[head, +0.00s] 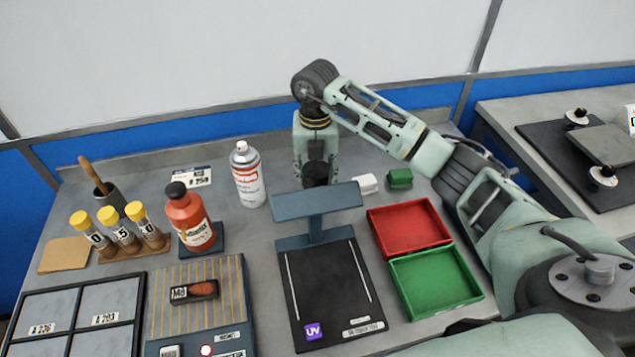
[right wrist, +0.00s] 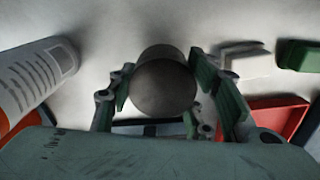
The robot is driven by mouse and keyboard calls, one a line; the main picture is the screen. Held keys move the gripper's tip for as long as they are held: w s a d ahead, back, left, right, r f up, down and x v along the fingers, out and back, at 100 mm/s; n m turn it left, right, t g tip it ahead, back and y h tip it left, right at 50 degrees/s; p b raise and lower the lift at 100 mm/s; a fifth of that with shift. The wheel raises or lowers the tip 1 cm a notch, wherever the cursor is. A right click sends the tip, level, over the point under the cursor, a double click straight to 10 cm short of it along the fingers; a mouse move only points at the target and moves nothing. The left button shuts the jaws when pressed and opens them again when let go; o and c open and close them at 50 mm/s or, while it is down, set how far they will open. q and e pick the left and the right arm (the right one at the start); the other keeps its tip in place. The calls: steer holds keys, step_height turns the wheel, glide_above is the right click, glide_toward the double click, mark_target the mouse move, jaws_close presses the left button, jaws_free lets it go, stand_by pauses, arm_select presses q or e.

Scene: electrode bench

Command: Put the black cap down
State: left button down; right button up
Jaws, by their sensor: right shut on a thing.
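My right gripper (head: 315,160) reaches down behind the blue-grey lamp stand (head: 316,199), near the back of the bench. It is shut on the black cap (head: 316,172), a dark short cylinder. In the right wrist view the cap (right wrist: 164,84) sits between the green finger pads of the gripper (right wrist: 165,95), its round end facing the camera. The lower edge of the cap is partly hidden by the lamp stand, so I cannot tell whether it touches the bench. My left gripper is not in view.
A spray can (head: 247,175) stands left of the gripper. A white block (head: 367,183) and a green block (head: 399,179) lie to its right. A red tray (head: 447,240) and a green tray (head: 476,296) are nearer. An orange bottle (head: 188,218) stands farther left.

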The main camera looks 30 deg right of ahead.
mark_target(316, 183)
step_height(316, 183, down, 3)
steer(key=shift+f, duration=0.3)
steer(key=shift+f, duration=0.1)
steer(key=o, duration=0.8)
steer(key=shift+c, duration=0.2)
steer(key=shift+r, duration=0.35)
step_height(316, 183, up, 10)
steer(key=shift+r+b, duration=0.25)
steer(key=shift+b, duration=0.4)
steer(key=shift+r, duration=0.55)
